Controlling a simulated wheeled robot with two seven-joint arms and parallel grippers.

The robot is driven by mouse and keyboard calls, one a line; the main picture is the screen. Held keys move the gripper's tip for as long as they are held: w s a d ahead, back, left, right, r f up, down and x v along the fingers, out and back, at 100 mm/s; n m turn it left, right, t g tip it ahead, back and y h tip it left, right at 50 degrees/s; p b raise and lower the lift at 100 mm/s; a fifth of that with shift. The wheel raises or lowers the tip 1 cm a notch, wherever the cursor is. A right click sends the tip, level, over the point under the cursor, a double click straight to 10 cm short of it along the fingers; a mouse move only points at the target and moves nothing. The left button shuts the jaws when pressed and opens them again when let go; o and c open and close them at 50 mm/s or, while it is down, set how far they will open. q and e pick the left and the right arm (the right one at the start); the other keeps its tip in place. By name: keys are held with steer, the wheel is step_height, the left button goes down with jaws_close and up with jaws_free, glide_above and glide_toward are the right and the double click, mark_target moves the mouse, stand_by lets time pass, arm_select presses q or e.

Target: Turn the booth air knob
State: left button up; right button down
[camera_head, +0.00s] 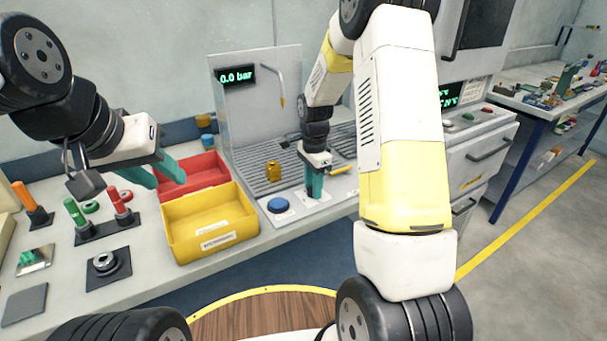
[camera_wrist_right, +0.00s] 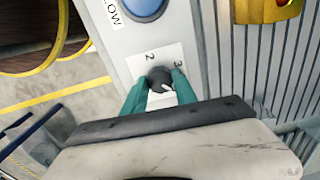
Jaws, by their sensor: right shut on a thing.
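The booth air knob (camera_wrist_right: 160,80) is a dark round knob with a white pointer, on a white plate (camera_wrist_right: 150,52) marked 2 and 3. My right gripper (camera_wrist_right: 158,88) is shut on it, with teal fingers on both sides. In the head view my right gripper (camera_head: 315,188) is down at the booth's front ledge and hides the knob. The booth display (camera_head: 236,77) reads 0.0 bar. My left gripper (camera_head: 168,175) is open and empty above the red bin.
A blue button (camera_head: 278,205) is left of the knob. A brass part (camera_head: 272,170) stands on the booth's slatted floor (camera_head: 262,155). A yellow bin (camera_head: 208,222) and red bin (camera_head: 205,170) stand left of the booth.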

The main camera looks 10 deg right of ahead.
steer(key=shift+n, duration=0.4)
steer(key=n, duration=0.3)
steer(key=shift+n, duration=0.3)
steer(key=n, duration=1.2)
steer(key=shift+n, duration=0.3)
steer(key=n, duration=0.3)
steer(key=shift+n, duration=0.4)
steer(key=n, duration=0.3)
steer(key=shift+n, duration=0.3)
steer(key=n, duration=0.6)
steer(key=shift+n, duration=0.3)
